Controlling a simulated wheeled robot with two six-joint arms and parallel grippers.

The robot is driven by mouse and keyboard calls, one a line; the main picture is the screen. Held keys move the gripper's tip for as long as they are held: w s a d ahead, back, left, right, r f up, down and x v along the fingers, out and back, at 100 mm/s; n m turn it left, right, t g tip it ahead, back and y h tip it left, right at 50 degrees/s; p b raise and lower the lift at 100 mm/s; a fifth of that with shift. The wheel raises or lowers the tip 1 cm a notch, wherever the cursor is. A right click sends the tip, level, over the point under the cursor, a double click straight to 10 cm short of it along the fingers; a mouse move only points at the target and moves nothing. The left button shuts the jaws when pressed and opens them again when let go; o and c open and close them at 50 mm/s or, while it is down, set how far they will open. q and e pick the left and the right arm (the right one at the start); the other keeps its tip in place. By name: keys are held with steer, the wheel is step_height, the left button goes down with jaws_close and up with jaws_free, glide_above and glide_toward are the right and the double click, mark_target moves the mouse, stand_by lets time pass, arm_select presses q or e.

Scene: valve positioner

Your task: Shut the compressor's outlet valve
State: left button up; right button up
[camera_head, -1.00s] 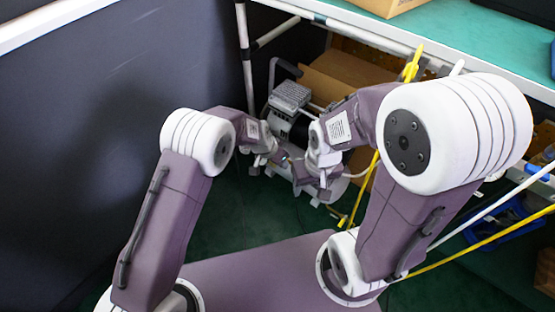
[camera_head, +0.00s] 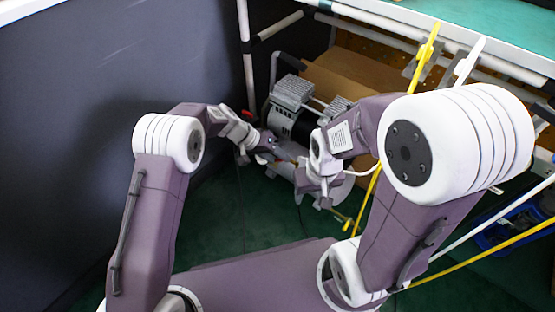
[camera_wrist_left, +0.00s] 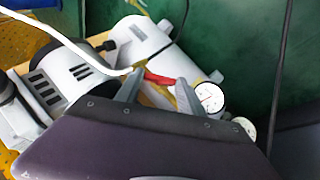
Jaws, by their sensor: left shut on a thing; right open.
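The compressor (camera_head: 281,119) stands on the floor under the bench, with a grey ribbed head, a black motor and a pale tank. In the left wrist view its white tank (camera_wrist_left: 140,42) lies behind my fingers. A red valve handle (camera_wrist_left: 160,79) sits by a brass fitting and a round gauge (camera_wrist_left: 210,97). My left gripper (camera_wrist_left: 161,76) is shut on the red handle, one finger on each side. In the head view my left gripper (camera_head: 271,146) is beside the compressor; the handle is too small there to make out clearly. My right gripper (camera_head: 322,194) is open and empty, in front of the tank.
A green-topped bench (camera_head: 480,25) with a white frame overhangs the compressor. A cardboard box (camera_head: 345,72) stands behind it. Yellow and white poles (camera_head: 425,55) lean at the right. A dark partition (camera_head: 90,100) closes the left side. Green floor (camera_head: 225,215) is clear in front.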

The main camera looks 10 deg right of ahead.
arm_select(q)
steer(key=n+h, duration=0.2)
steer(key=n+g+h, duration=0.1)
steer(key=n, duration=0.1)
steer(key=shift+w+a+f, duration=0.1)
steer(key=shift+a+f, duration=0.2)
steer(key=shift+f, duration=0.05)
steer(key=n+h, duration=0.3)
steer(key=shift+a+f+n+b, duration=0.15)
steer(key=shift+f+n+b, duration=0.1)
steer(key=shift+n+b, duration=0.15)
steer(key=shift+n+h, duration=0.3)
steer(key=shift+h, duration=0.2)
steer(key=o, duration=1.4)
steer(key=shift+c, duration=0.2)
